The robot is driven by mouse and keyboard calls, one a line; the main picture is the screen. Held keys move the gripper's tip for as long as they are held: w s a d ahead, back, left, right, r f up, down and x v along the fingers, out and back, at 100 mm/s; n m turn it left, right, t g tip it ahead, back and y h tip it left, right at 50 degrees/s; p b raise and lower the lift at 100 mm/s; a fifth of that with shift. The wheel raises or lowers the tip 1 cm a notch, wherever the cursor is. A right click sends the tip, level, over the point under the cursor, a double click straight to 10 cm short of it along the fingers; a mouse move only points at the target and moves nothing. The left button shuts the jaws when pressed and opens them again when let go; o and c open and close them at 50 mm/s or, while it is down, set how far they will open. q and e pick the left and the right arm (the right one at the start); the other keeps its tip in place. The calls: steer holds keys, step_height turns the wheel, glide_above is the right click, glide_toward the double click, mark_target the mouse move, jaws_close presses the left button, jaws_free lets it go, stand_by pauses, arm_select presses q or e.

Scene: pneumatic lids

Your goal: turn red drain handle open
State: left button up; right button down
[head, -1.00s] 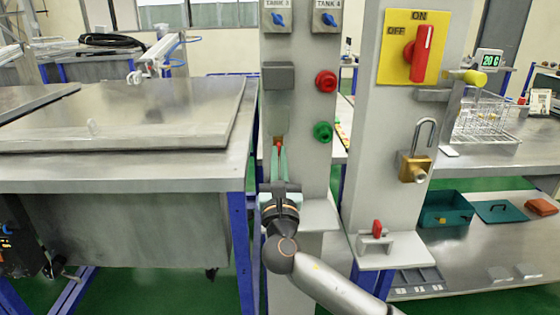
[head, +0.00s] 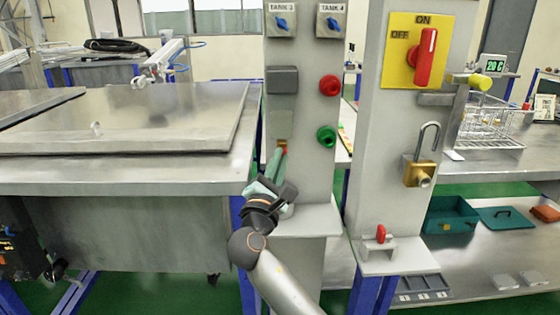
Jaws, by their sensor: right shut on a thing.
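A small red drain handle (head: 285,151) sits on a brass valve piece (head: 282,142) on the front of the grey post, below a grey box. My right gripper (head: 279,158) is shut on the red handle; its greenish fingers cover most of it. The gripper comes from below and leans, with its tips up and to the right. How far the handle is turned is hard to tell behind the fingers. My left gripper is not in view.
The grey post (head: 305,190) also carries a red button (head: 329,85), a green button (head: 326,136) and blue tank knobs. A steel tank table (head: 120,172) stands close on the left. A second post with a red switch (head: 426,57) and padlock (head: 420,173) stands right.

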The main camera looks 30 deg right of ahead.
stand_by(0.6)
steer(key=c, duration=1)
jaws_free()
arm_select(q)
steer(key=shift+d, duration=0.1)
